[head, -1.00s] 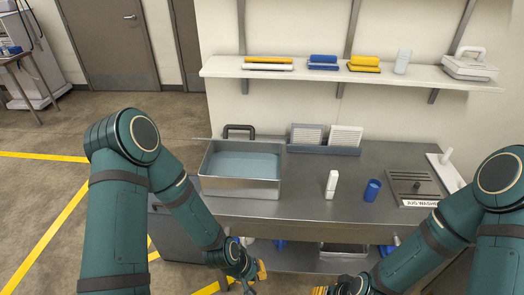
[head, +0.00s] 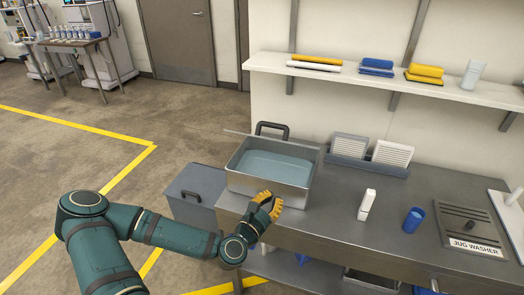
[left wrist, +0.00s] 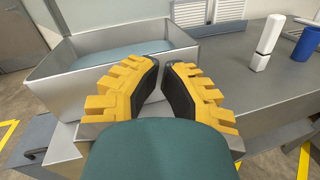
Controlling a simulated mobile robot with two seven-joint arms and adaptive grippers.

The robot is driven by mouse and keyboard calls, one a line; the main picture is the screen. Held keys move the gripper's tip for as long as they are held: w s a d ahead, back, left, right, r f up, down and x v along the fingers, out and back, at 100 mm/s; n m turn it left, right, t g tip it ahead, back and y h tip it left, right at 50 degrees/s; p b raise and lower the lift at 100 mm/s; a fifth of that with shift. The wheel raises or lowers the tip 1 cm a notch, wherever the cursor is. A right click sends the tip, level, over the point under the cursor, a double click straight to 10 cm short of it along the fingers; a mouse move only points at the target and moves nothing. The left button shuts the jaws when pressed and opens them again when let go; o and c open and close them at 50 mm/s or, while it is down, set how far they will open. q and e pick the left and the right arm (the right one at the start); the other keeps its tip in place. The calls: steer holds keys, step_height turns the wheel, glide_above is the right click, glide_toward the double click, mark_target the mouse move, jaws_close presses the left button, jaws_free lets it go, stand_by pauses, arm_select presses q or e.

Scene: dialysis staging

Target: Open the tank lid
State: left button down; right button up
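The tank (head: 268,188) is a metal basin at the left end of the steel table, with a flat pale blue surface inside. A dark handle (head: 272,127) stands behind its back rim; whether it belongs to a lid I cannot tell. No lid covers the basin. A lower grey box (head: 195,190) with a dark handle on top stands left of the table. My right gripper is out of view.
A white bottle (head: 367,204), a blue cup (head: 413,220) and the jug washer plate (head: 468,225) stand to the right. A grey rack (head: 366,165) with white panels is at the back. A wall shelf (head: 390,85) hangs above.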

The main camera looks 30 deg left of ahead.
arm_select(q)
steer(key=s+a+r+n+t+y, duration=0.1)
steer(key=a+r+n+y, duration=0.1)
steer(key=a+n, duration=0.15)
steer(key=s+a+r+n+y, duration=0.1)
steer(key=a+r+n+y, duration=0.1)
steer(key=a+y, duration=0.15)
steer(key=shift+h, duration=0.45)
steer(key=x, duration=1)
steer(key=shift+w+a+b, duration=0.2)
steer(key=shift+b, duration=0.2)
steer(key=shift+w+a+r, duration=0.1)
steer(key=shift+w+r, duration=0.4)
steer(key=shift+r, duration=0.3)
steer(key=shift+w+a+r, duration=0.15)
steer(key=shift+w+r, duration=0.4)
steer(key=shift+r, duration=0.25)
